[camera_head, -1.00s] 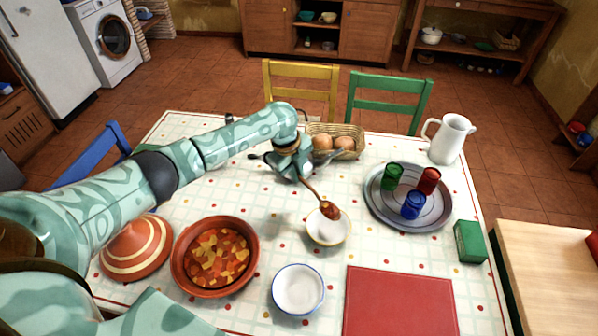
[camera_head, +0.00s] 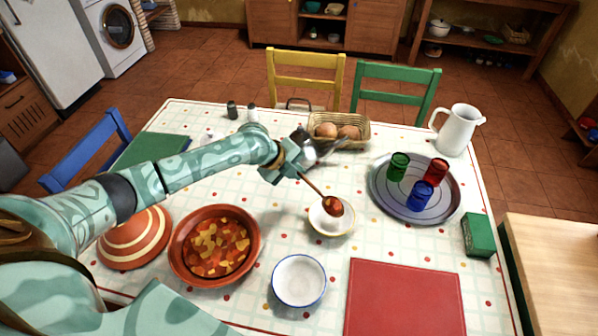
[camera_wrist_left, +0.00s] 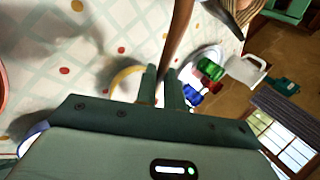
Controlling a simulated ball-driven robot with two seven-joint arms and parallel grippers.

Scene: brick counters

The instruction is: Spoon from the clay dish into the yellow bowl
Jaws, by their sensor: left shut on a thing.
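My left gripper (camera_head: 300,172) is shut on the handle of a wooden spoon (camera_head: 314,187). The spoon tilts down to the right, and its head holds red-orange stew. The head appears above the yellow-rimmed bowl (camera_head: 345,229), overlapping its far part; the exact height is unclear. The bowl's visible inside is white. The clay dish (camera_head: 254,262) of chunky stew stands to the left, nearer me. In the left wrist view the handle (camera_wrist_left: 180,35) runs up from between the fingers (camera_wrist_left: 160,92), and the spoon's head is not visible. My right gripper is not in view.
A blue-rimmed white bowl (camera_head: 299,303) stands nearer me. A striped clay lid (camera_head: 135,240) lies left of the dish. A tray (camera_head: 440,212) of coloured glasses and a white jug (camera_head: 457,132) are right. A bread basket (camera_head: 365,130) stands behind the gripper. A red mat (camera_head: 405,300) is clear.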

